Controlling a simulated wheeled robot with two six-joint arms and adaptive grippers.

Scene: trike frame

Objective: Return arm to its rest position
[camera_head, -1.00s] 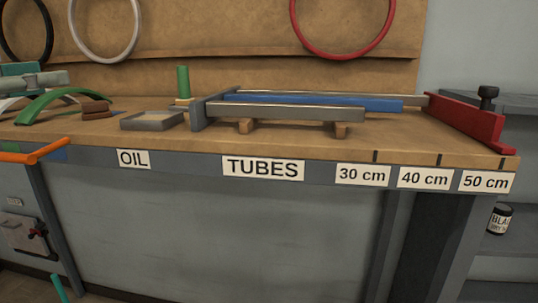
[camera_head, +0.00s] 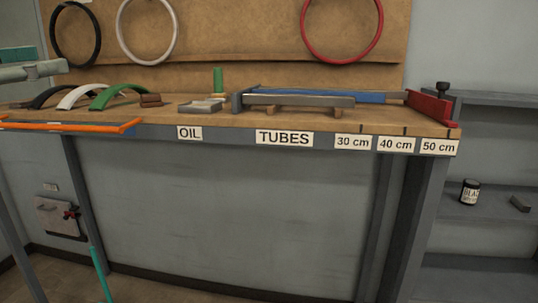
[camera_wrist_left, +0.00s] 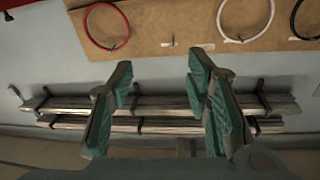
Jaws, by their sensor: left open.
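My left arm (camera_head: 30,72) comes in at the left edge of the head view, in front of the wall and above the bench's left end. Its fingertips cannot be made out clearly there. In the left wrist view my left gripper (camera_wrist_left: 160,70) is open, with its two teal-padded fingers wide apart and nothing between them. Beyond the fingers are the wall and long metal bars (camera_wrist_left: 165,115) on wall brackets. My right gripper is not in view.
The workbench (camera_head: 225,133) bears coloured arches (camera_head: 118,92), a grey tray (camera_head: 200,106), a blue tube (camera_head: 330,95) in a fixture and a red end stop (camera_head: 430,105). An orange bar (camera_head: 75,126) crosses its left front. Shelves (camera_head: 490,205) stand at right.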

